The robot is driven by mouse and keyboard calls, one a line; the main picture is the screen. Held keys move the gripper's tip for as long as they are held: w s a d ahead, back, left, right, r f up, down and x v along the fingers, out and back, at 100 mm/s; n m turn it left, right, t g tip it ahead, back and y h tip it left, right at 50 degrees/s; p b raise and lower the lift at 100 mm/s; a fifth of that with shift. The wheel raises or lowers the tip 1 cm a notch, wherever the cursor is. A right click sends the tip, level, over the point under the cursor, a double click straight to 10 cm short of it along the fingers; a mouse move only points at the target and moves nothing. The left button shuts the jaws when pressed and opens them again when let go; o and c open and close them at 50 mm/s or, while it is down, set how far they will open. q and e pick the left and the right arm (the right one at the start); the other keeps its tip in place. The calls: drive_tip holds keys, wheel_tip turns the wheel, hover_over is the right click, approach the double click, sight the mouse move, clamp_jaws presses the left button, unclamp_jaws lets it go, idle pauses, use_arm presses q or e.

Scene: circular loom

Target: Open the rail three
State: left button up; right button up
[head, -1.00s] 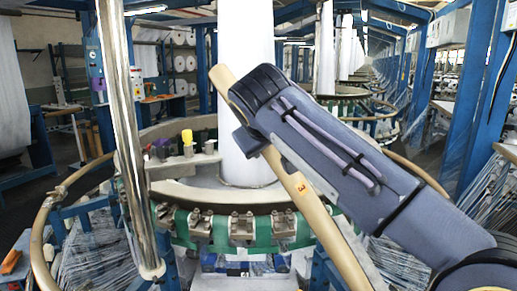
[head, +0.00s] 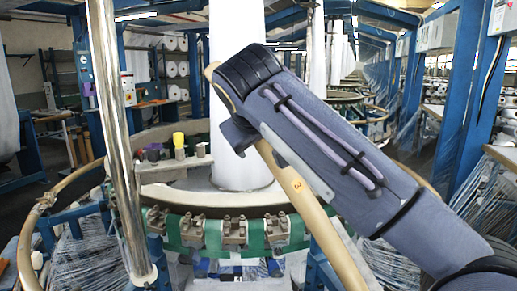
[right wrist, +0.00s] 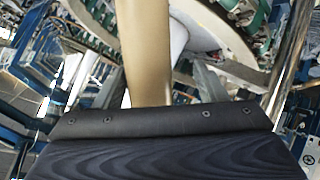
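Rail three (head: 297,191) is a tan, curved tube marked with a small 3. In the head view it slants from the upper middle down to the bottom edge, in front of the loom. My right gripper (head: 232,128) is at its upper part, mostly hidden behind my dark wrist. In the right wrist view the rail (right wrist: 147,50) runs down between grey fingers of the right gripper (right wrist: 165,75). A gap seems to show on the rail's right side, and the contact is hidden, so I cannot tell whether the fingers are closed on it. My left gripper is not in view.
The circular loom ring (head: 185,230) with green band and metal clamps stands behind the rail. A shiny upright pole (head: 120,150) is at left, beside another tan rail section (head: 42,203). A white fabric column (head: 236,100) rises from the middle. Blue frames stand at right.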

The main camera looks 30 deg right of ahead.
drive_tip(key=shift+b+v, duration=0.35)
drive_tip(key=shift+v, duration=1.9)
